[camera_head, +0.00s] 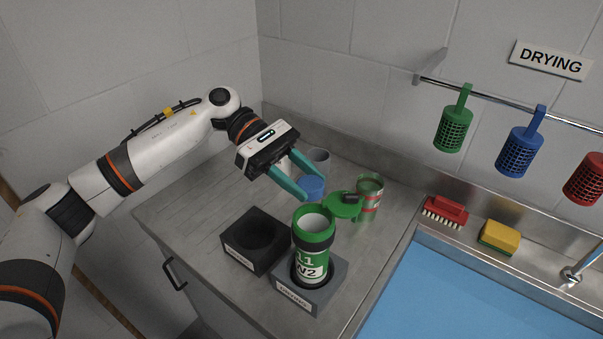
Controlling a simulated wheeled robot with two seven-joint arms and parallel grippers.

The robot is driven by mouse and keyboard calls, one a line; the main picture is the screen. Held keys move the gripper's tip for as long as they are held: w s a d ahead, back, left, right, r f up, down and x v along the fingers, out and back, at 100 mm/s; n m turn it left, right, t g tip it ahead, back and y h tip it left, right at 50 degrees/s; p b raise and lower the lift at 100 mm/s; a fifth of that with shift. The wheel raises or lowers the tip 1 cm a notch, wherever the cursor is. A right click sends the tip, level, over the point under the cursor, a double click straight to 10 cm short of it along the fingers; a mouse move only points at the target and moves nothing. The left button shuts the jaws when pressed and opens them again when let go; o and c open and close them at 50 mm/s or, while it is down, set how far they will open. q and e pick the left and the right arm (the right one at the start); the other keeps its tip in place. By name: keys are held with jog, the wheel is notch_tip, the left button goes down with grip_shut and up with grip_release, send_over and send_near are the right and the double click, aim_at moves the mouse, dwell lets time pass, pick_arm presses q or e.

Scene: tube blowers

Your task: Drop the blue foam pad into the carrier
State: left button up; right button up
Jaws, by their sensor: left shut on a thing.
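The blue foam pad (312,187) is between the teal fingertips of my left gripper (308,184), which is shut on it. The carrier (312,262) is a white and green tube marked "11" and "W2". It stands upright in a grey block (322,297), its green-rimmed top open. A green lid (343,206) is swung out at its right. The pad is apart from the carrier's mouth. My right gripper is out of view.
A black block with an empty round hole (252,250) sits left of the carrier. A blue-bottomed sink (450,295), red brush (445,211) and yellow sponge (499,237) are at right.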

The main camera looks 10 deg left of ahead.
pick_arm(q)
jog(key=o, duration=1)
jog(key=b+v, duration=0.4)
jog(key=v, duration=0.8)
jog(key=shift+f, duration=0.1)
